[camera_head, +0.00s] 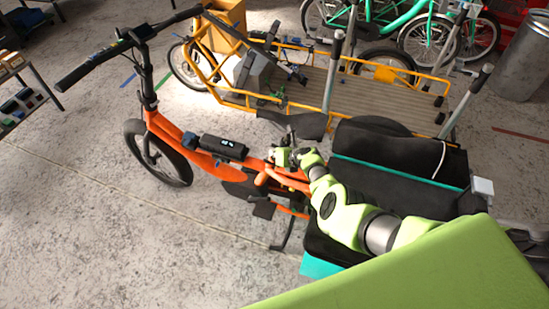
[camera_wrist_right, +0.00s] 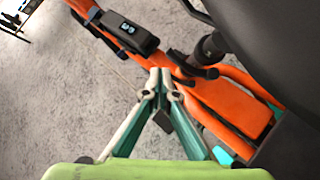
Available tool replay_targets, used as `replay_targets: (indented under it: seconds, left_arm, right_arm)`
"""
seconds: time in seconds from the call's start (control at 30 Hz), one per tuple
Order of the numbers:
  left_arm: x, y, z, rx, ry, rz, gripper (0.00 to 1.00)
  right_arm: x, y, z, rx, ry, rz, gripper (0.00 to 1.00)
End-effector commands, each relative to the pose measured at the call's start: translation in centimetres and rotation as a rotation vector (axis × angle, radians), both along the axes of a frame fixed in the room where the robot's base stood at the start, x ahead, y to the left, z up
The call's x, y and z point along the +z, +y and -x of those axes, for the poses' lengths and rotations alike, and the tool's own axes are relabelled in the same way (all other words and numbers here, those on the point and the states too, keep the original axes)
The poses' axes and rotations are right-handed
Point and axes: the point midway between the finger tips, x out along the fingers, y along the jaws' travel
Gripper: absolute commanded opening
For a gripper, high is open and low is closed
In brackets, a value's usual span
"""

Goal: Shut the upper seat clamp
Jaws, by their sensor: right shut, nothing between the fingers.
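The orange cargo bike (camera_head: 185,148) stands upright with its black saddle (camera_head: 300,124) above the frame. My right gripper (camera_head: 282,156) is just below the saddle, beside the seat post area. In the right wrist view its fingertips (camera_wrist_right: 160,74) are together and empty, close to the orange frame tube (camera_wrist_right: 183,63). A black collar (camera_wrist_right: 211,46) on the seat post and a small black lever (camera_wrist_right: 196,70) show just right of the fingertips. I cannot tell if the lever is the upper clamp's, or whether it is open. The gripper hides the clamp area in the head view. My left gripper is out of view.
A black bag (camera_head: 395,155) on the bike's rear lies right of my right arm. A yellow cargo bike (camera_head: 390,100) with a wooden bed stands behind. A black display (camera_head: 223,147) sits on the orange frame.

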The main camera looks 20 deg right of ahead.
Motion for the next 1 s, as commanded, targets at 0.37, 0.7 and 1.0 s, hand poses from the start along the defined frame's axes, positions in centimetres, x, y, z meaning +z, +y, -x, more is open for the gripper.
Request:
replay_targets:
  seconds: [0.37, 0.7, 1.0]
  left_arm:
    - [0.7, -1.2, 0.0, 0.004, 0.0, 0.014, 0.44]
    - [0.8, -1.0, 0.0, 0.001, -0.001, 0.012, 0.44]
    - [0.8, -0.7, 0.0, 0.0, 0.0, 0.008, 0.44]
  right_arm:
    - [0.4, 0.1, -0.9, -0.061, 0.018, -0.015, 0.0]
    - [0.5, 0.0, -1.1, -0.113, 0.032, -0.026, 0.0]
    - [0.4, -0.1, -1.1, -0.116, 0.033, -0.026, 0.0]
